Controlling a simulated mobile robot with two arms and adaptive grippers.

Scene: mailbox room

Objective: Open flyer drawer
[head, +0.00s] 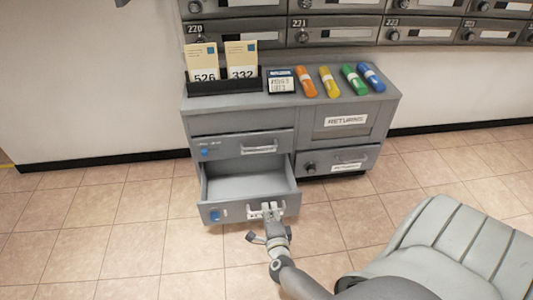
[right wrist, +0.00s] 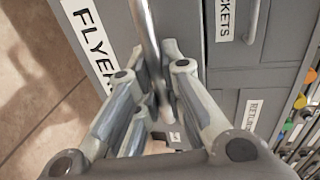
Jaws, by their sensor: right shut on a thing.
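The flyer drawer (head: 207,212) is the lower left drawer of the grey cabinet in the head view. It stands pulled out, and its inside looks empty. Its front has a blue mark at the left and a handle (head: 256,212). My right gripper (head: 269,208) is at this handle. In the right wrist view, the fingers of the gripper (right wrist: 158,95) are shut on the metal handle bar (right wrist: 148,40), beside a label reading "FLYER" (right wrist: 90,38). The rest of that label is hidden by a finger. My left gripper is not in view.
The grey cabinet (head: 240,120) also has a shut upper left drawer (head: 225,146), a "RETURNS" panel (head: 345,121) and a shut lower right drawer (head: 330,161). Tiled floor (head: 130,210) lies clear at left.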

